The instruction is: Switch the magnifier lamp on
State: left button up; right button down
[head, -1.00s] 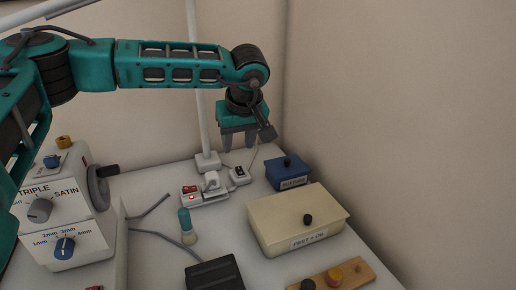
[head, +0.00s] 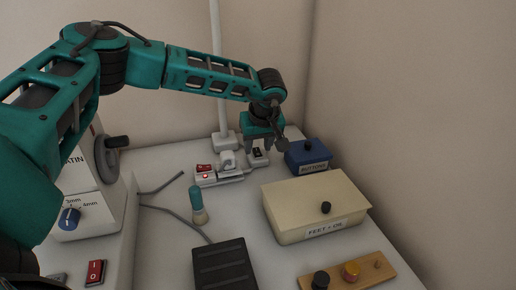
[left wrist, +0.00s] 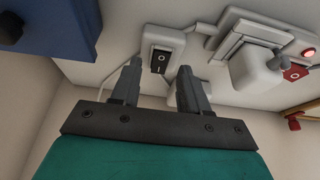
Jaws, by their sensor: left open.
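A small white switch box with a black rocker (head: 257,153) lies on the table beside the power strip. In the left wrist view the rocker (left wrist: 160,58) shows its I and O marks. A white upright pole (head: 216,70), which looks like the lamp's stand, rises behind it; no lamp head is seen. My left gripper (head: 262,146) points down just above the switch box. Its two fingers (left wrist: 158,80) are apart and empty in the left wrist view, with the rocker just past their tips. I cannot tell whether they touch it. My right gripper is not in view.
A blue box (head: 307,157) stands close to the right. A cream box (head: 315,210), a black pedal (head: 224,268) and a sewing machine (head: 85,212) stand nearer.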

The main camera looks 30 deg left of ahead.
pick_arm(q)
jog(key=shift+w+a+f, duration=0.1)
jog(key=shift+w+f, duration=0.05)
jog(key=shift+f, duration=0.2)
jog(key=shift+c, duration=0.2)
grip_shut()
